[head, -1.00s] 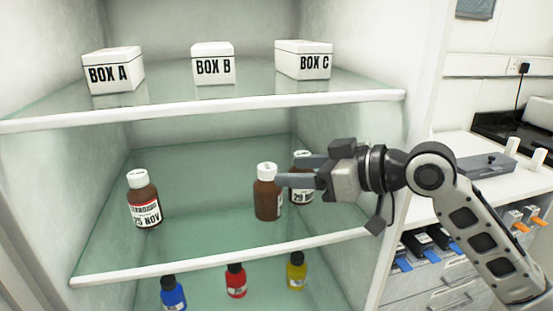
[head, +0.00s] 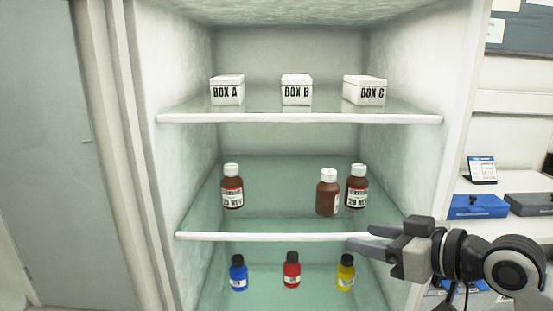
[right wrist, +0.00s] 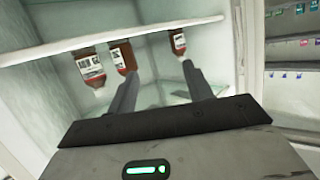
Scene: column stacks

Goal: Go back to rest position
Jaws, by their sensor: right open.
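My right gripper (head: 368,240) is open and empty, low at the right of the head view, in front of the middle shelf's front edge (head: 290,237). Its two fingers also show in the right wrist view (right wrist: 158,88), with nothing between them. Three brown bottles with white caps stand upright on that shelf: a left one (head: 232,190), a middle one (head: 327,195) and a right one (head: 357,190). The middle and right bottles stand close together. The gripper is apart from them. My left gripper is not in view.
White boxes marked BOX A (head: 227,92), BOX B (head: 297,92) and BOX C (head: 365,92) stand on the upper shelf. Blue (head: 238,275), red (head: 292,272) and yellow (head: 345,275) bottles stand below. A counter with a blue case (head: 478,207) is at the right.

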